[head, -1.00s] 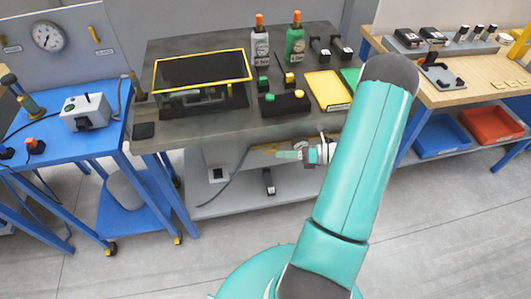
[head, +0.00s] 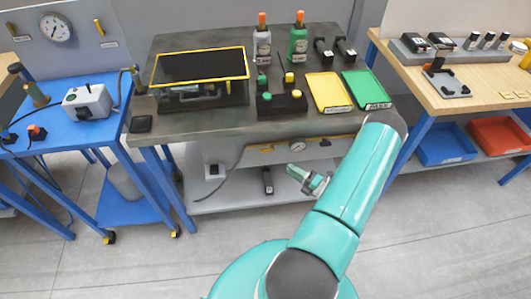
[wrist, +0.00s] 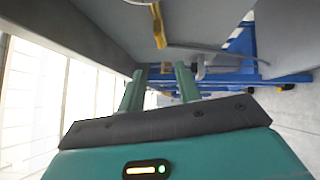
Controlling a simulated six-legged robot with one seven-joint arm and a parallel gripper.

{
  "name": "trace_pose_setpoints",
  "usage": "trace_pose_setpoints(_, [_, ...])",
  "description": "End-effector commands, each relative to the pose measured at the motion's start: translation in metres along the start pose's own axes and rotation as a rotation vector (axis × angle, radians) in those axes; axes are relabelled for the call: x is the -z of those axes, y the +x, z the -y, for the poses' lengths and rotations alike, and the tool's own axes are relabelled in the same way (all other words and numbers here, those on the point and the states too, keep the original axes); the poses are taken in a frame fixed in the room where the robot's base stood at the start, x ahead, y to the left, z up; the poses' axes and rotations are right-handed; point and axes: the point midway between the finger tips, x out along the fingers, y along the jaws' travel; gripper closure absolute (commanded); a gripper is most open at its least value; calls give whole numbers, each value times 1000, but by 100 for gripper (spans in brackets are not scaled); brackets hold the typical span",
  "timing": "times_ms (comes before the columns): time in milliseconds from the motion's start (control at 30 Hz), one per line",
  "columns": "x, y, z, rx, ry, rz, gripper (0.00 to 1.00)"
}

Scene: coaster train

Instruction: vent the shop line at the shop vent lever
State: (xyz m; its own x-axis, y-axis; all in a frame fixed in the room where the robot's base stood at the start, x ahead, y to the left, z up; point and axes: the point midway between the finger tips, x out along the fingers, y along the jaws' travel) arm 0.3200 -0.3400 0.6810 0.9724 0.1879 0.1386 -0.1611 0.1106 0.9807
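In the head view, a pipe line with a small round gauge (head: 298,146) runs under the front edge of the dark middle table. Yellow lever handles show on it, one left of the gauge (head: 267,150) and one to its right (head: 325,142). Which one is the shop vent lever I cannot tell. In the wrist view, a yellow lever (wrist: 159,26) shows at the top, ahead of the fingertips and apart from them. My gripper (head: 295,173) is just below the gauge in the head view. In the wrist view its two green fingers (wrist: 158,82) are apart with nothing between them.
The dark table (head: 200,125) bears a yellow-framed case, bottles and trays; its lower shelf (head: 230,197) lies beneath my gripper. A blue table (head: 75,135) stands left, a wooden bench (head: 470,97) right. Another gauge (head: 55,28) hangs on the left panel. The front floor is clear.

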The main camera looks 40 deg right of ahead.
Motion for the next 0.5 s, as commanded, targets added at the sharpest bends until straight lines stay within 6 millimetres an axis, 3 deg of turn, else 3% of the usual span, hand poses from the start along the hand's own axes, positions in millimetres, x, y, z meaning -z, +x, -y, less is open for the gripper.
trace_pose_setpoints(500, [0, 99, -1, -1, -2, -6, 66])
